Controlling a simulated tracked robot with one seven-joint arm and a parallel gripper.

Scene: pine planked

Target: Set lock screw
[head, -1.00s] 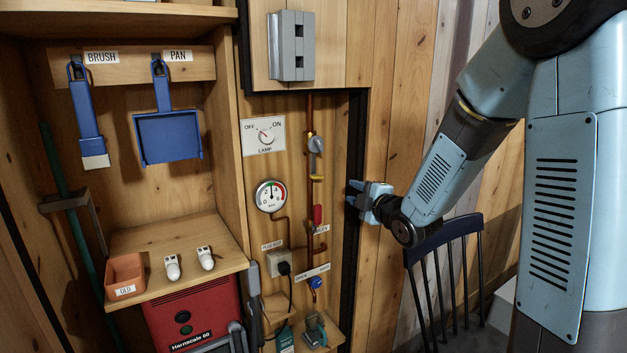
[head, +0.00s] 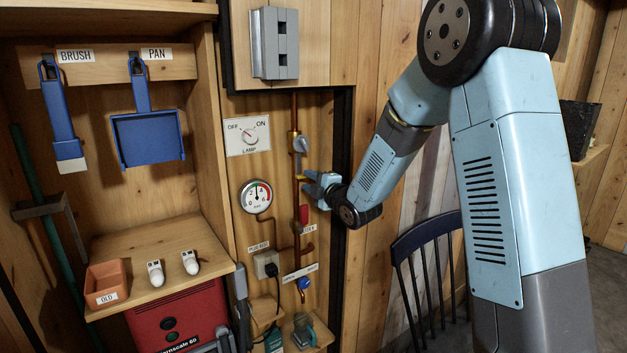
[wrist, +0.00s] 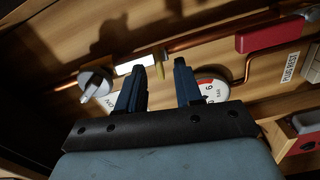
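No part is clearly labelled as the lock screw. On the copper pipe (head: 295,115), a grey valve handle (head: 301,145) sits with brass-yellow parts around it. The grey handle also shows at left in the wrist view (wrist: 95,84). A small yellow piece (wrist: 160,58) and a white tag (wrist: 134,65) lie beyond my fingertips. My gripper (head: 309,183) is just right of the pipe, below the grey handle. In the wrist view its two blue fingers (wrist: 160,72) are apart with nothing held between them. Whether they touch the pipe cannot be told.
A red lever (head: 304,217) and a blue knob (head: 303,284) are lower on the pipe. A gauge (head: 256,196), a lamp switch (head: 248,135) and a plug socket (head: 265,264) are to its left. A dark post (head: 342,160) and a chair (head: 428,240) stand right.

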